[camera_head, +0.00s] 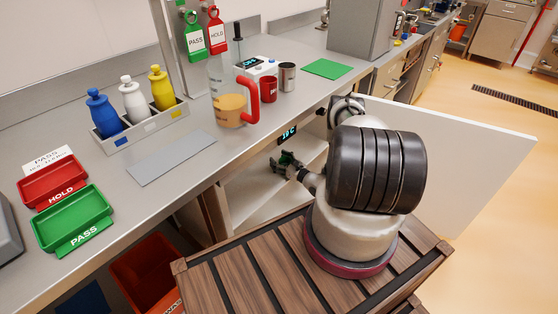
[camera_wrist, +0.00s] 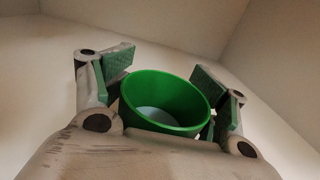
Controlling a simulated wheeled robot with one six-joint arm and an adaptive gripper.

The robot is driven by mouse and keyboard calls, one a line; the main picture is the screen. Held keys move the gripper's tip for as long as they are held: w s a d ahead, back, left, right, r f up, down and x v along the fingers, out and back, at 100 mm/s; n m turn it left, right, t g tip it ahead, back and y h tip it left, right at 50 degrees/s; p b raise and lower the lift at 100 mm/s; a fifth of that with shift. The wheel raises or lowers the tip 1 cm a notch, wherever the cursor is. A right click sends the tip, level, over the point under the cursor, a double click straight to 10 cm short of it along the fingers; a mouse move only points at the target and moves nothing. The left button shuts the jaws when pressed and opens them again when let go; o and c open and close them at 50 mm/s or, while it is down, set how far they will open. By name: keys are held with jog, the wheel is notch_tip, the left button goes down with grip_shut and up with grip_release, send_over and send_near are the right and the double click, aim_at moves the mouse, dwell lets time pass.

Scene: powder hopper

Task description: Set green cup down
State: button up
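The green cup (camera_wrist: 165,104) is between the two fingers of my gripper (camera_wrist: 163,76) in the wrist view. Its round rim faces the camera and its inside bottom looks grey. The green finger pads lie close along its left and right sides, and the gripper appears shut on it. In the camera_head view my gripper (camera_head: 288,160) is inside the open cabinet under the counter, near the shelf (camera_head: 247,182). The cup cannot be told from the green pads there. Whether its base touches a surface is hidden.
Pale cabinet walls surround the gripper. The open white door (camera_head: 475,150) stands to the right of my arm. A pitcher (camera_head: 230,105), a red cup (camera_head: 268,88) and a steel cup (camera_head: 287,77) stand on top.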

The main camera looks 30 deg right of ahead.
jog(key=shift+r, duration=0.1)
jog(key=v, duration=1.2)
